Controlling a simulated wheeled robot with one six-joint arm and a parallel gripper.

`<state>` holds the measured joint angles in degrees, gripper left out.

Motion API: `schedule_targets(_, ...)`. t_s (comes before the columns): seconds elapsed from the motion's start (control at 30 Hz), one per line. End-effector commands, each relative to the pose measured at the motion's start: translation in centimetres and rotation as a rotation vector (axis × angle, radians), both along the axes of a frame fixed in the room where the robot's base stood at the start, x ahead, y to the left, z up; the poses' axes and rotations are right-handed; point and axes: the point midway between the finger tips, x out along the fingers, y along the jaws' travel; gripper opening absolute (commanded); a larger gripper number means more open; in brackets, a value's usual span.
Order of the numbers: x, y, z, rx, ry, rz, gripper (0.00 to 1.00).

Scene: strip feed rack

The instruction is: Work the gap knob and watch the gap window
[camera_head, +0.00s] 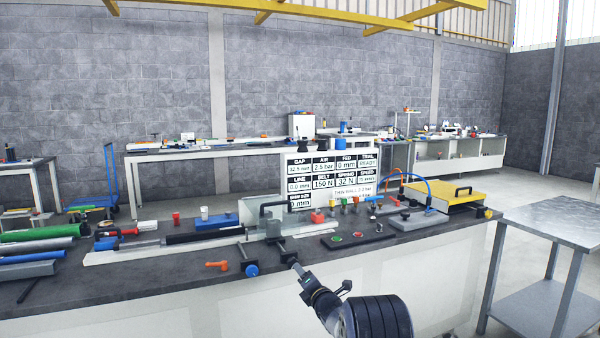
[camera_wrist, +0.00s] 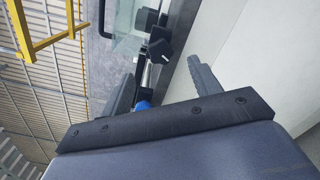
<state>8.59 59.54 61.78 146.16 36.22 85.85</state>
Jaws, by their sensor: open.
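A white display board (camera_head: 331,180) stands at the back of the bench; its gap window (camera_head: 299,165) at the top left seems to read 32.5 mm, in small print. Two knobs sit at the bench's front edge: a blue knob (camera_head: 251,270) and a black knob (camera_head: 287,253). I cannot tell by any label which is the gap knob. My gripper (camera_head: 298,270) is just in front of the black knob. In the wrist view my gripper (camera_wrist: 163,88) is open, with the black knob (camera_wrist: 160,51) beyond its fingers and the blue knob (camera_wrist: 143,104) partly hidden by the left finger.
An orange handle (camera_head: 218,265) lies left of the blue knob. A black button box (camera_head: 357,236) is to the right. A yellow box (camera_head: 446,197) with a handle is at the right end. Coloured rolls (camera_head: 40,235) lie at the left. A metal table (camera_head: 555,238) stands right.

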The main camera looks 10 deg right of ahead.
Motion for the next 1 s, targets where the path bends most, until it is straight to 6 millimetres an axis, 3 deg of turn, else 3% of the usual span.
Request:
schedule_targets(0.43, -4.3, -0.8, -0.2, 0.000, -0.001, -0.001, 0.59)
schedule_targets(0.83, -4.7, -0.9, -0.1, -0.004, 0.002, 0.002, 0.59)
schedule_targets(1.0, -4.9, -0.1, -1.6, -0.135, 0.046, 0.044, 0.59)
